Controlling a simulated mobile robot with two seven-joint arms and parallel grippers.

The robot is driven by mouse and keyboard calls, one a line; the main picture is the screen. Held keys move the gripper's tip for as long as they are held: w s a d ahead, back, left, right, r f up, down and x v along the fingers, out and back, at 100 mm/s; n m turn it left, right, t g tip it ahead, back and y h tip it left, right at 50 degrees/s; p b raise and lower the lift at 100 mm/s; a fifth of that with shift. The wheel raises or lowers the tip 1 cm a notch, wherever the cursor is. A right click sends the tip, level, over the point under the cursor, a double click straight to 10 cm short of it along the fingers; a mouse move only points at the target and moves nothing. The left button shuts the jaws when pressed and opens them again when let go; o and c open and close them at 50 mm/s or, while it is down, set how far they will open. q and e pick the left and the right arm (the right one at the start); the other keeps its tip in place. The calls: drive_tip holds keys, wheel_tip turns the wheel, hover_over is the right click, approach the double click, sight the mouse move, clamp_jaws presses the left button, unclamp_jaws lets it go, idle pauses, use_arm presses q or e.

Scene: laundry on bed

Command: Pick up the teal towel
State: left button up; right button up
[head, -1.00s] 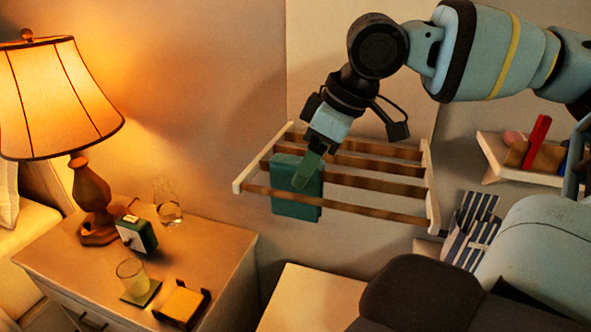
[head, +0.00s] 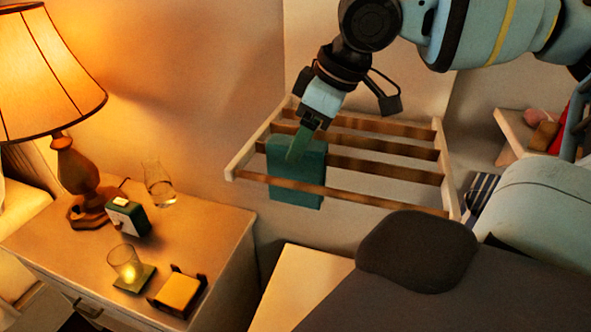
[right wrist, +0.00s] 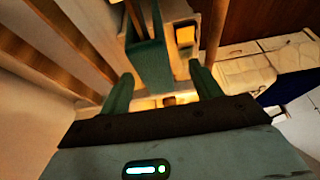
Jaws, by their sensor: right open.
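The teal towel (head: 310,185) hangs folded over a slat of the wall rack, near its left end. In the right wrist view the towel (right wrist: 148,66) is a dark teal slab ahead of the fingers, between their lines and closer to the left finger. My right gripper (head: 292,154) points down at the towel's upper part and overlaps it in the head view. Its two fingers stand apart in the right wrist view (right wrist: 161,75), with nothing visibly clamped. Whether a finger touches the towel I cannot tell. My left gripper is not in view.
The wall rack (head: 395,151) has several wooden slats and white side rails. A nightstand (head: 215,235) at left holds a lamp (head: 78,175), a clock (head: 127,217), a glass carafe (head: 158,186), a drinking glass (head: 125,262) and a yellow block in a holder (head: 180,292). A small shelf (head: 512,130) is at right.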

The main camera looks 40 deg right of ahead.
sight(297, 175)
drive_tip(key=f, duration=0.2)
drive_tip(key=w+f, duration=0.1)
drive_tip(key=f, duration=0.1)
drive_tip(key=shift+d, duration=0.15)
drive_tip(key=shift+w+f+b, duration=0.3)
drive_tip(key=shift+f, duration=0.2)
drive_tip(key=shift+c, duration=0.4)
drive_tip(key=shift+r, duration=0.1)
drive_tip(key=c, duration=1)
